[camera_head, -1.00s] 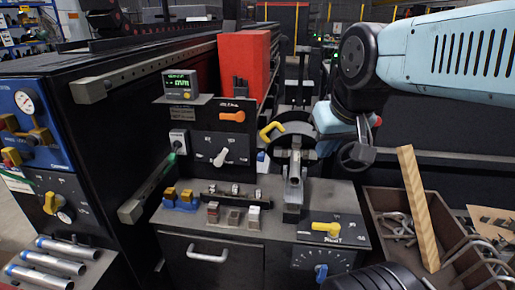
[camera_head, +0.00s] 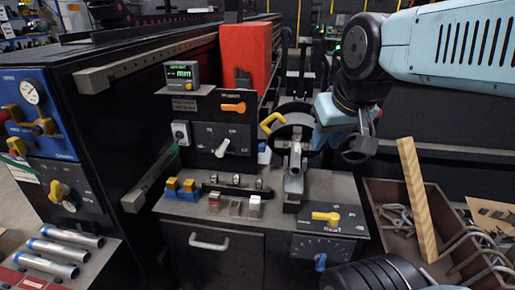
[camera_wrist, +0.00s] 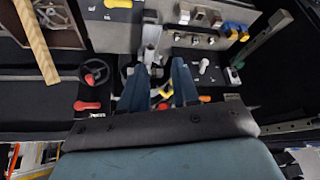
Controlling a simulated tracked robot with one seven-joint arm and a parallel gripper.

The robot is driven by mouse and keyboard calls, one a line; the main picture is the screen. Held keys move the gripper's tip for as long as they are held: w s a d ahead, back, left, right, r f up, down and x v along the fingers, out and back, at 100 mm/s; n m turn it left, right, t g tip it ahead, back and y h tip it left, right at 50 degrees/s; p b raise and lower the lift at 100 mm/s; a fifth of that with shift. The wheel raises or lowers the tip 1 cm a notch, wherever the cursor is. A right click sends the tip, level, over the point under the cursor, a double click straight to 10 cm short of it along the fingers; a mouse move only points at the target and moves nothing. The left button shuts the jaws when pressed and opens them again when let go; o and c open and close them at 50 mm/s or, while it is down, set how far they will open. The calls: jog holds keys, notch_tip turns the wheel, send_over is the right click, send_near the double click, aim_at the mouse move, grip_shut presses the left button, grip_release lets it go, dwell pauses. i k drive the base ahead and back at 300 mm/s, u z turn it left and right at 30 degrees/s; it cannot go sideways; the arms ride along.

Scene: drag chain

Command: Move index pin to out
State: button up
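I cannot tell for sure which part is the index pin, as the labels are too small to read. A yellow handle (camera_head: 272,122) stands beside a dark round wheel behind the grey metal post (camera_head: 295,165). Another yellow lever (camera_head: 326,217) lies level on the front right panel. My gripper (camera_head: 318,140) is right of the post, near the wheel, and partly hides what is behind it. In the wrist view my gripper (camera_wrist: 160,85) has two blue fingers apart with nothing between them. The post (camera_wrist: 150,40) shows just beyond the fingertips.
A black handwheel (camera_head: 359,148) is close to the right of my gripper. A wooden bin (camera_head: 380,190) with metal hooks and an upright plank (camera_head: 417,195) stands at right. An orange lever (camera_head: 233,107) and a white lever (camera_head: 222,147) are on the panel at left. A red block (camera_head: 245,52) stands behind.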

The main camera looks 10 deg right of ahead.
aim_at(262, 146)
jog(key=k, duration=0.45)
jog(key=z, duration=1.15)
jog(key=k, duration=1.35)
jog(key=u, duration=0.55)
jog(key=i, duration=1.05)
jog(key=z, duration=0.05)
